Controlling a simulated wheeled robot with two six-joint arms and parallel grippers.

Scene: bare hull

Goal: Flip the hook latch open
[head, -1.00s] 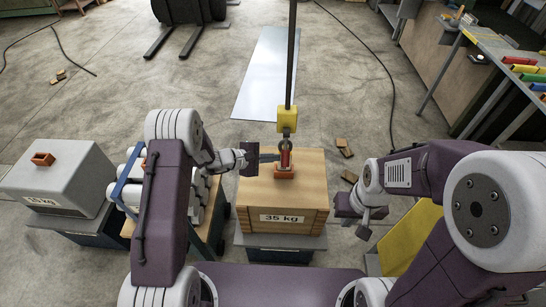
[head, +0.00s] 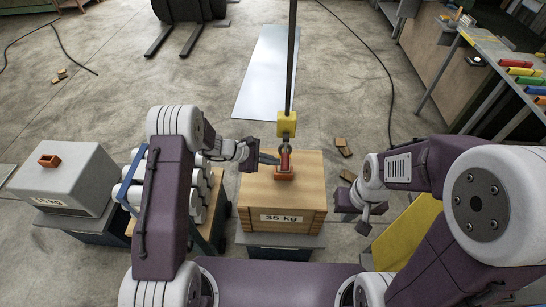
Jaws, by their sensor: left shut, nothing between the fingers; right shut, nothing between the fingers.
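The hook (head: 285,150) hangs below a yellow block (head: 287,125) on a dark vertical line. It meets the red-orange bracket (head: 284,174) on top of the wooden crate marked 35 kg (head: 253,197). The latch itself is too small to make out clearly. My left gripper (head: 272,158) is shut and empty, with its fingertips close beside the hook on its left; I cannot tell whether they touch it. My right gripper (head: 364,224) is shut and empty, right of the crate and well apart from the hook.
A grey box (head: 75,170) with an orange bracket stands at the left. White cylinders (head: 208,190) on a cart stand between it and the crate. A yellow panel (head: 408,235) is at the right. A bench with coloured blocks (head: 525,70) is at the far right.

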